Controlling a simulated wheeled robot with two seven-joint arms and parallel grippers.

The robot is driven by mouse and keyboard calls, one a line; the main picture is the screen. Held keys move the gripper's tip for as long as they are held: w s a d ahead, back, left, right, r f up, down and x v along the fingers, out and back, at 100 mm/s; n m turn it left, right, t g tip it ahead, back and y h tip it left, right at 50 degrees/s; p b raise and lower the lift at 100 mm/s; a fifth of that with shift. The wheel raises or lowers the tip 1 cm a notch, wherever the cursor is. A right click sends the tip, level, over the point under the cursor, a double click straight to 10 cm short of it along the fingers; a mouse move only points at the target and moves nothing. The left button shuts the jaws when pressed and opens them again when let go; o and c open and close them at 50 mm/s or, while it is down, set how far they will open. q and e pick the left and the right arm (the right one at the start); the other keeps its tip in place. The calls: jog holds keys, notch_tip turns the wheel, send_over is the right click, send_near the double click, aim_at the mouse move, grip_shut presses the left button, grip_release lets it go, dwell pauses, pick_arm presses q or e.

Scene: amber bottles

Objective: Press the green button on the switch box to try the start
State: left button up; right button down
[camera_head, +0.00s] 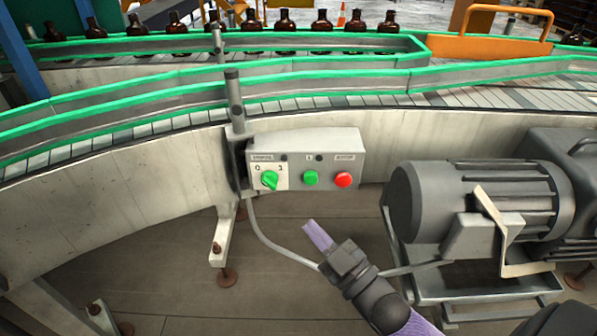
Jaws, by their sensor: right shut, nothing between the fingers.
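The grey switch box (304,150) is mounted on the side of the conveyor in the middle of the head view. On its front face are a green rotary switch (270,180) on a white plate at the left, a round green button (311,178) in the middle and a round red button (344,180) at the right. My right gripper (317,234) is below the box, its pale purple fingers shut and empty, pointing up and left. In the picture its tips show below the green button, apart from it. My left gripper is not in view.
A grey motor (480,205) on a metal frame stands right of the box. A grey cable (268,238) hangs from the box and passes behind my right gripper. The conveyor (130,180) with green rails curves behind; amber bottles (322,22) line its far lane.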

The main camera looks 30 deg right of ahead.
aim_at(311, 178)
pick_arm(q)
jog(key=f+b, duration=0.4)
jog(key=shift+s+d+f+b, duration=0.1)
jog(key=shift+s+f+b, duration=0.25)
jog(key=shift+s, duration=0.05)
pick_arm(e)
jog(key=w+d, duration=0.4)
jog(key=w, duration=0.3)
jog(key=shift+w+d, duration=0.2)
jog(key=shift+d, duration=0.1)
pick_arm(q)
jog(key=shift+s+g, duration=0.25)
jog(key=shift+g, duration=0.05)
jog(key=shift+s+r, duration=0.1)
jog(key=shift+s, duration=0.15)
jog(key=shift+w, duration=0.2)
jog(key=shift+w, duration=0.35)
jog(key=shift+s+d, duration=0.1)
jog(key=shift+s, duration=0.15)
